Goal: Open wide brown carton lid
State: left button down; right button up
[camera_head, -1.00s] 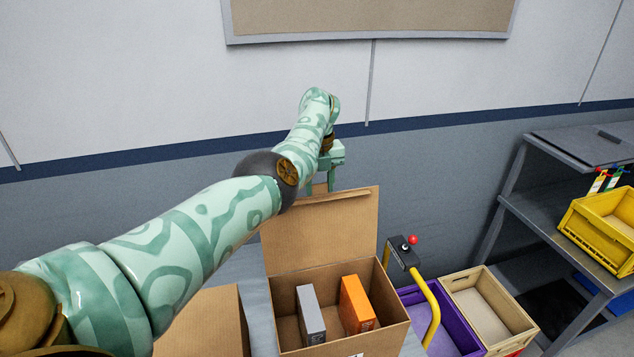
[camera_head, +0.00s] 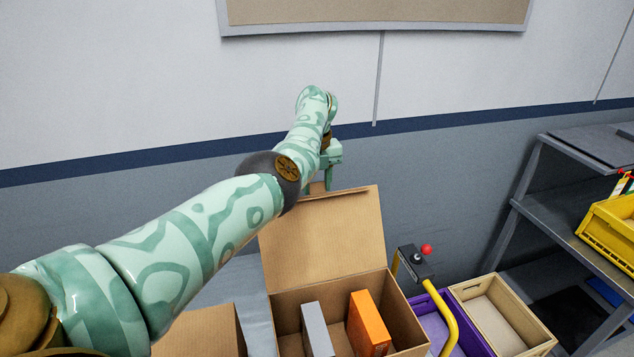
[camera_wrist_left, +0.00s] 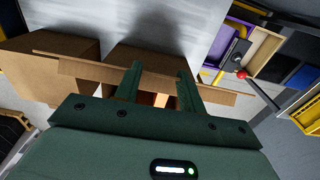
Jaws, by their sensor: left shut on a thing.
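The wide brown carton (camera_head: 405,308) stands open at the lower middle of the head view. Its lid (camera_head: 325,240) stands up at the back, tilted slightly away. A grey box (camera_head: 316,328) and an orange box (camera_head: 368,320) stand inside. My left gripper (camera_head: 320,186) is at the lid's upper edge, partly hidden behind my wrist. In the left wrist view its fingers (camera_wrist_left: 158,72) are shut on the lid (camera_wrist_left: 90,72), which crosses between them. My right gripper is not in view.
Another brown carton (camera_head: 205,335) is at the left, partly behind my arm. To the right are a red-knobbed control box (camera_head: 412,263) on a yellow post, a purple crate (camera_head: 470,340), a wooden tray (camera_head: 535,340) and a shelf with a yellow crate (camera_head: 610,235). A wall stands behind.

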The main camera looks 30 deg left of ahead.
pick_arm(q)
jog(key=shift+a+f, duration=0.1)
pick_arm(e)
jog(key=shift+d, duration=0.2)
pick_arm(q)
jog(key=c, duration=0.8)
grip_release()
jog(key=shift+c, duration=0.2)
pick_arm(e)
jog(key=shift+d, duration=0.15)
pick_arm(q)
notch_tip(320, 180, up, 16)
jog(key=p, duration=0.4)
jog(key=shift+a+r, duration=0.15)
jog(key=shift+r, duration=0.05)
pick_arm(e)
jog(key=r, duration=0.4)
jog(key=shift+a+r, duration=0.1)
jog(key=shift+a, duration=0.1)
pick_arm(q)
jog(key=shift+f, duration=0.15)
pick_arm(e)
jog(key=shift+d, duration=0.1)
